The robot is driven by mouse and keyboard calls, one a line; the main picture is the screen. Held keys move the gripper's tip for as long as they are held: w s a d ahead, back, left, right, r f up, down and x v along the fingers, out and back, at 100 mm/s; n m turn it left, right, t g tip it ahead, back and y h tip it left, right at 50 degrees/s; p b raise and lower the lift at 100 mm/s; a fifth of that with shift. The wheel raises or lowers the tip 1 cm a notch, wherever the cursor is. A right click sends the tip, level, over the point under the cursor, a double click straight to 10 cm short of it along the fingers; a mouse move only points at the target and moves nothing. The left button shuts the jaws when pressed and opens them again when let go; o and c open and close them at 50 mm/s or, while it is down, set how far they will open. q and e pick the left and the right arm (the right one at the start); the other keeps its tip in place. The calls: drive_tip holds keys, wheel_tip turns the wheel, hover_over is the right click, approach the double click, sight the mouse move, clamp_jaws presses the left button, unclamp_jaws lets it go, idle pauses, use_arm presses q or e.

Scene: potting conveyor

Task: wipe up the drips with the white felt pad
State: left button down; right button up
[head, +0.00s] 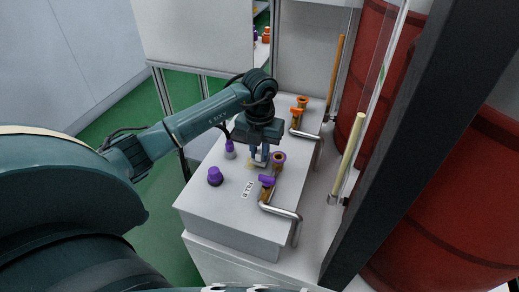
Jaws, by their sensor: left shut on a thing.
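My left gripper (259,160) points down, low over the white bench top (212,195), between a purple bottle and a purple-rimmed brass fitting. It is shut on a small pale piece, which looks like the white felt pad; the fingers hide most of it. A faint yellowish patch (250,163) beside the fingertips looks like drips, though it is too small to be sure. My right gripper is not in view.
A purple cap (215,176) and a purple-topped bottle (230,149) stand left of the gripper. A purple-handled tap (267,182), a purple-rimmed fitting (278,160) and an orange-handled tap (297,112) stand right. The bench's front left is clear.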

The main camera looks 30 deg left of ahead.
use_arm(q)
drive_tip(key=shift+f+b, duration=0.45)
drive_tip(key=shift+f, duration=0.25)
drive_tip(key=shift+a, duration=0.15)
drive_tip(key=shift+s+a+r, duration=0.1)
drive_tip(key=shift+s+a, duration=0.15)
drive_tip(key=shift+a, duration=0.65)
drive_tip(key=shift+s+a, duration=0.2)
drive_tip(key=shift+a, duration=0.7)
